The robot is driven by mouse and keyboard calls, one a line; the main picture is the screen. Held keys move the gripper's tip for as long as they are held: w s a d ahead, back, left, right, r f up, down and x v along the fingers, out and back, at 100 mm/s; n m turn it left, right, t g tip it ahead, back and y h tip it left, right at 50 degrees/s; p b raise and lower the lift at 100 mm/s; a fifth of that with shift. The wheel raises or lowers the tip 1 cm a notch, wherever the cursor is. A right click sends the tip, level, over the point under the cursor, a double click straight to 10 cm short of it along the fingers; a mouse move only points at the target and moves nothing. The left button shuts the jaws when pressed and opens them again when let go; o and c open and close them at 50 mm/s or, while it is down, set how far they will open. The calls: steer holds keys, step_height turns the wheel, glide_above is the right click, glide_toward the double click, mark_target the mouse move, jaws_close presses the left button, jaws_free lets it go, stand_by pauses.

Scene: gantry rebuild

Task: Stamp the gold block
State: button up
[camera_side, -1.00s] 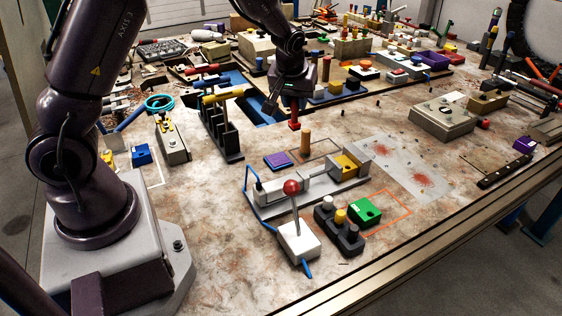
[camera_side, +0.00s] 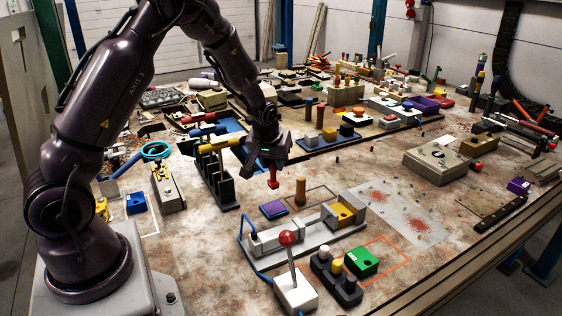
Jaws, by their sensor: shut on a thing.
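The gold block (camera_side: 341,214) sits in a grey clamp fixture (camera_side: 307,233), beside a grey end block at its right end. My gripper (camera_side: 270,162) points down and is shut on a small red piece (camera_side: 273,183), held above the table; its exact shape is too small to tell. The red piece is above and behind the purple pad (camera_side: 273,209). A wooden peg (camera_side: 300,190) stands upright just right of the pad.
A red-knobbed lever on a white box (camera_side: 294,288), a black button box (camera_side: 335,277) and a green block (camera_side: 361,261) stand in front of the fixture. A black rack (camera_side: 217,178) with yellow and red handles stands close left of my gripper.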

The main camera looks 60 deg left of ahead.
mark_target(272, 180)
steer(key=shift+f, duration=2.95)
steer(key=shift+f, duration=0.6)
steer(key=shift+r, duration=3.6)
steer(key=shift+w+d, duration=0.1)
steer(key=shift+d, duration=0.15)
steer(key=w+d+r, duration=0.2)
steer(key=w+d, duration=0.9)
steer(key=w, duration=0.1)
steer(key=shift+w+f, duration=0.1)
steer(key=shift+f, duration=2.4)
